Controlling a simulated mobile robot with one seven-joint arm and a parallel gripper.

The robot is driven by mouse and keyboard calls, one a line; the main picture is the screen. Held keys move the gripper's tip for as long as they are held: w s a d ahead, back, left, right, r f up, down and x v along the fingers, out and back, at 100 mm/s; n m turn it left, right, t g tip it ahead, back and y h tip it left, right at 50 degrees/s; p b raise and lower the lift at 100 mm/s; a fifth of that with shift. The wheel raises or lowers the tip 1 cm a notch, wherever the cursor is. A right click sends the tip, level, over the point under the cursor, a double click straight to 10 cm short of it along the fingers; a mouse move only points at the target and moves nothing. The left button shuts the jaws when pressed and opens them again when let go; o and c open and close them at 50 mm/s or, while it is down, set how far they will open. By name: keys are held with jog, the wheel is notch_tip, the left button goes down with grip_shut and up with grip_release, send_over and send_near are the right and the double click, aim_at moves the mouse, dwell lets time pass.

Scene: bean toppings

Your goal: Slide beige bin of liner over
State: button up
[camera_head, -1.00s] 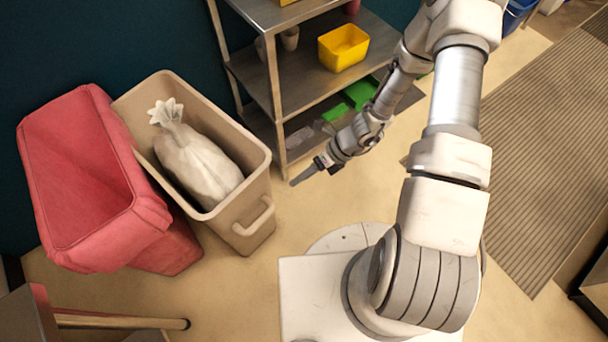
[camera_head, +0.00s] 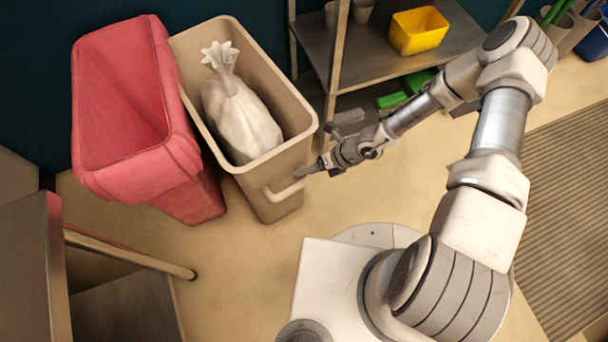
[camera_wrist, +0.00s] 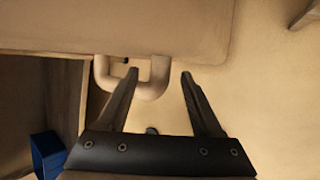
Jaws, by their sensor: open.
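The beige bin (camera_head: 293,122) stands upright on the floor, with a tied white liner bag (camera_head: 240,118) inside it. Its handle (camera_head: 286,191) sticks out from its near side. My gripper (camera_head: 312,170) is at the bin's near right, close to the handle. In the wrist view the bin (camera_wrist: 120,28) fills the upper left, and its U-shaped handle (camera_wrist: 152,88) reaches down between the open fingers of my gripper (camera_wrist: 160,76). The left finger overlaps the handle's middle and the right finger is clear to its right. I cannot tell if they touch.
A red bin (camera_head: 125,95) stands against the beige bin's left side. A metal shelf (camera_head: 345,75) with a yellow tub (camera_head: 418,30) is behind at the right. A metal table (camera_head: 30,260) and a bar (camera_head: 130,252) are at lower left. Floor in front of the bins is open.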

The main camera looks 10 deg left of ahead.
jog(key=shift+b+x, duration=0.35)
jog(key=shift+x, duration=0.65)
grip_shut()
dwell(0.9)
